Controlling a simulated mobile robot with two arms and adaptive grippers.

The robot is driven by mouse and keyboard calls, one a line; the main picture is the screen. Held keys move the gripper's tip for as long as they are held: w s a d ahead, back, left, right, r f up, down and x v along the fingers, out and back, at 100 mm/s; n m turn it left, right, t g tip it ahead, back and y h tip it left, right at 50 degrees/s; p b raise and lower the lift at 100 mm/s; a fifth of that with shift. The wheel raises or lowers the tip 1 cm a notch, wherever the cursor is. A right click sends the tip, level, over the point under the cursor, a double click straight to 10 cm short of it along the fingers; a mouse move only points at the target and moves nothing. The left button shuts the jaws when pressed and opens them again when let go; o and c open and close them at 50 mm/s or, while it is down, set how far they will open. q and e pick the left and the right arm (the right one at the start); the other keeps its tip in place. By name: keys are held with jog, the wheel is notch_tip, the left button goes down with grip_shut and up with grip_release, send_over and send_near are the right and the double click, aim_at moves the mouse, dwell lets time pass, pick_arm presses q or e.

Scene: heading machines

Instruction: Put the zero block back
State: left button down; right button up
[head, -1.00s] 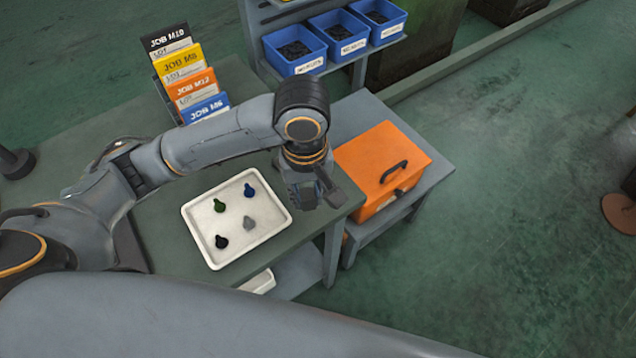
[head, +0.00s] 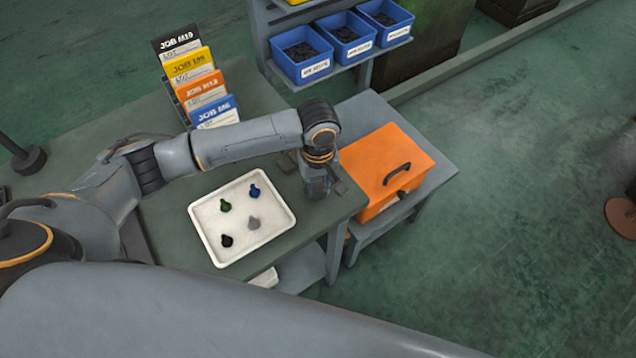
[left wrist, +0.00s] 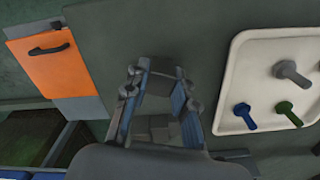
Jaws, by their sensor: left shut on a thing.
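My left gripper (head: 318,184) is over the right end of the green-grey bench (head: 318,212), between the white tray and the orange box. In the left wrist view its fingers with blue inner sides (left wrist: 160,92) stand apart around a grey block-like piece (left wrist: 164,82), low in contrast against the bench. I take this for the zero block; its shape and any marking cannot be made out. In the head view the arm and gripper hide most of it. My right gripper is in neither view.
The white tray (head: 205,238) holds several bolt-like pieces in green, blue, black and grey. An orange box (head: 378,165) with a black handle stands on a lower side table (head: 440,178). Job cards (head: 195,75) stand in a rack behind; blue bins (head: 345,38) sit on a shelf.

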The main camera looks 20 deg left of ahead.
aim_at(318, 186)
pick_arm(q)
jog(key=c, duration=1.1)
grip_release()
jog(key=shift+f, duration=0.1)
notch_tip(318, 186, up, 12)
jog(key=b, duration=0.2)
